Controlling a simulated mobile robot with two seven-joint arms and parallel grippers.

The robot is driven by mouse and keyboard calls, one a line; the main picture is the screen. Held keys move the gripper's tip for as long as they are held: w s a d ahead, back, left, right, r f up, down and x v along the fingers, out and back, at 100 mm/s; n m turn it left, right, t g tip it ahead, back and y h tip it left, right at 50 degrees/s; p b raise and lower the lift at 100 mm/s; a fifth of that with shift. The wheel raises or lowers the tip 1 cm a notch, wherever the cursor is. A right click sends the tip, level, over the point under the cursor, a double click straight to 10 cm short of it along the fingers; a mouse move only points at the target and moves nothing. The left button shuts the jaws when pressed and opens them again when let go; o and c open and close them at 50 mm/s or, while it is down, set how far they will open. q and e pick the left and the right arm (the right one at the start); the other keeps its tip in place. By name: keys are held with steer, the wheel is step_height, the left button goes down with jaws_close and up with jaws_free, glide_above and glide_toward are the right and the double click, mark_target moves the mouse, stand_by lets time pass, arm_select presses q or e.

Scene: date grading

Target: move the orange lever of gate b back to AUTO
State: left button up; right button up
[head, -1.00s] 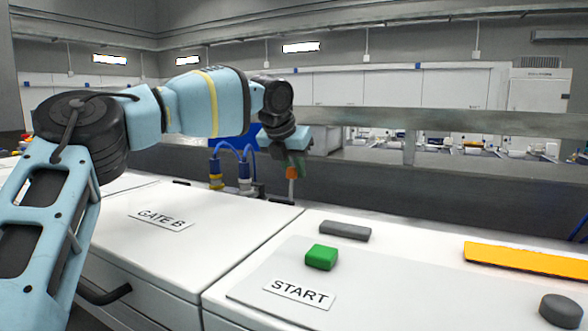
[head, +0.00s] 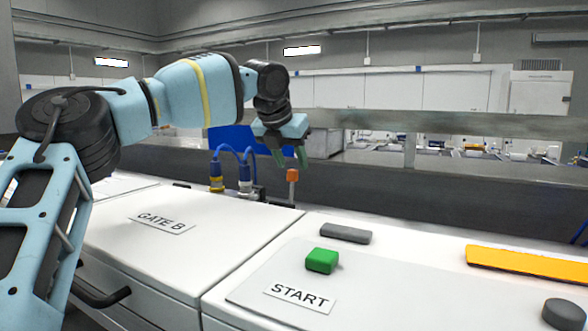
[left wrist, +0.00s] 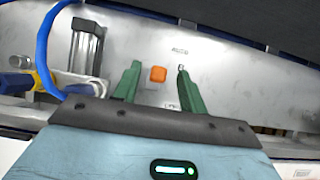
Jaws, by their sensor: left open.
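My right gripper is not in view.
Blue hoses with yellow and blue fittings (head: 245,180) stand just left of the lever. On the panel at right are a green START button (head: 322,259), a grey bar (head: 345,233), an orange-yellow bar (head: 525,263) and a dark knob (head: 565,313). A grey rail runs behind.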

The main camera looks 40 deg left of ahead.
arm_select(q)
steer(key=shift+v, duration=2.1)
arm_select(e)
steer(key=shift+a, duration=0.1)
arm_select(q)
steer(key=shift+s+r, duration=0.15)
steer(key=shift+s, duration=0.1)
steer(key=c, duration=0.4)
steer(key=shift+t, duration=0.4)
steer(key=s, duration=0.1)
steer(key=s+d+r+p, duration=0.1)
steer(key=s, duration=0.1)
steer(key=s+r, duration=0.1)
steer(key=s, duration=0.1)
steer(key=shift+s+d+r, duration=0.2)
steer(key=shift+d, duration=0.1)
jaws_close()
steer(key=s, duration=0.1)
steer(key=s+d, duration=0.1)
steer(key=s+p, duration=0.1)
steer(key=s, duration=0.1)
steer(key=shift+s+d+f, duration=0.1)
steer(key=shift+d, duration=0.3)
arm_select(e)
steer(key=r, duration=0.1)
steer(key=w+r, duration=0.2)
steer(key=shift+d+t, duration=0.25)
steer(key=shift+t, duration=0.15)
